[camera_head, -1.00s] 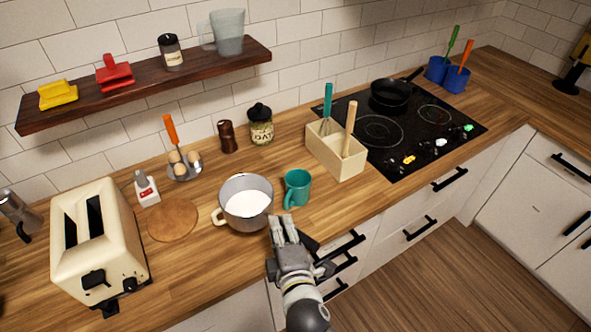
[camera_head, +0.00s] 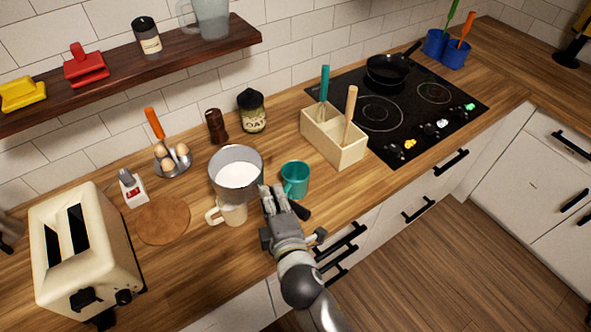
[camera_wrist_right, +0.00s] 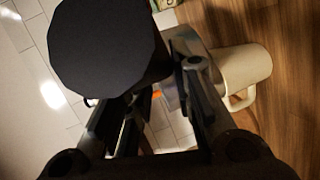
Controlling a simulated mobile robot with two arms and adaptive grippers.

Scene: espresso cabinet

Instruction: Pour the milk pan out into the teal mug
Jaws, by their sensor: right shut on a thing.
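The milk pan (camera_head: 222,187) is grey metal with white milk inside. It is held up above the counter, left of the teal mug (camera_head: 295,190), and looks about level. My right gripper (camera_head: 273,201) is shut on the pan's black handle, whose end fills much of the right wrist view (camera_wrist_right: 108,45). The teal mug stands upright on the counter just behind and right of my right fingers, apart from the pan. The grip itself is partly hidden by my fingers. My left gripper is out of view.
A cream mug (camera_head: 234,212) stands below the pan and also shows in the right wrist view (camera_wrist_right: 245,77). A utensil box (camera_head: 345,155) stands right of the teal mug. A round board (camera_head: 163,221) and toaster (camera_head: 85,255) are at left. A shelf (camera_head: 120,75) hangs above.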

